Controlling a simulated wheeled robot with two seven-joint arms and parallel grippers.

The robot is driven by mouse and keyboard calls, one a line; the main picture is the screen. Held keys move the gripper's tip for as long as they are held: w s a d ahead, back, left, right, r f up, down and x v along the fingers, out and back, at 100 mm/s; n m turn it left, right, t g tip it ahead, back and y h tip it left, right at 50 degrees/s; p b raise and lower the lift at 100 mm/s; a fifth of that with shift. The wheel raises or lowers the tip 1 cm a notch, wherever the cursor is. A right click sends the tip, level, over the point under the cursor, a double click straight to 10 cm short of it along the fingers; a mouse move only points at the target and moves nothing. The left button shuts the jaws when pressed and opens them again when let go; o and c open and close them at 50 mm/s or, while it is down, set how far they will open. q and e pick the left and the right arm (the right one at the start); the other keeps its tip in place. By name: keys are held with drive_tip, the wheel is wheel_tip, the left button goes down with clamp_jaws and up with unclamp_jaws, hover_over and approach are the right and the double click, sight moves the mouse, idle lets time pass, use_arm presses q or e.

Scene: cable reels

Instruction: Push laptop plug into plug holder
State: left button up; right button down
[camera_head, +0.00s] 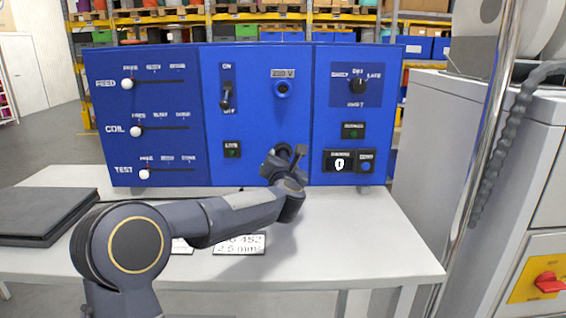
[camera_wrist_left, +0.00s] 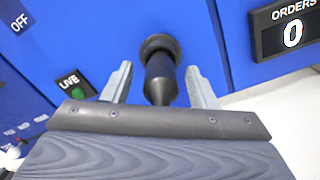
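In the wrist view, a black plug (camera_wrist_left: 161,84) points out from a dark round holder ring (camera_wrist_left: 159,45) on the blue panel. I take these to be the laptop plug and plug holder; how deep the plug sits is not clear. My left gripper (camera_wrist_left: 158,72) has one finger on each side of the plug, with visible gaps. In the head view, my left gripper (camera_head: 286,168) is at the panel's lower middle and largely hides the plug and holder. My right gripper is not in view.
The blue panel (camera_head: 180,108) stands on a grey table (camera_head: 345,245). Its sliders, switch, 230 V socket (camera_head: 282,89) and dial (camera_head: 358,86) surround the work spot. A closed dark laptop (camera_head: 40,212) lies at left, label plates (camera_head: 240,243) near the front. A metal pole (camera_head: 487,150) stands right.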

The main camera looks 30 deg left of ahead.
use_arm(q)
drive_tip(key=shift+s+d+f, duration=0.1)
drive_tip(key=shift+s+d, duration=0.1)
drive_tip(key=s+d+f+m+t+h+b, duration=0.1)
drive_tip(key=s+d+f+m+h, duration=0.1)
drive_tip(key=s+d+m+h, duration=1.1)
drive_tip(key=s+d+f+m+g, duration=0.1)
drive_tip(key=s+f+m+g, duration=0.2)
drive_tip(key=s+f+m, duration=0.3)
drive_tip(key=s+d+f+m+g, duration=0.2)
drive_tip(key=s+f+m+g, duration=0.2)
drive_tip(key=s, duration=0.8)
drive_tip(key=s+d+f+m+g, duration=0.2)
drive_tip(key=s+f+m+g, duration=0.1)
drive_tip(key=s+f+m, duration=0.5)
drive_tip(key=s+m, duration=0.1)
drive_tip(key=m, duration=0.2)
drive_tip(key=shift+s+d+f+m+g, duration=0.2)
drive_tip(key=shift+f+m+g, duration=0.1)
drive_tip(key=shift+f+m, duration=0.1)
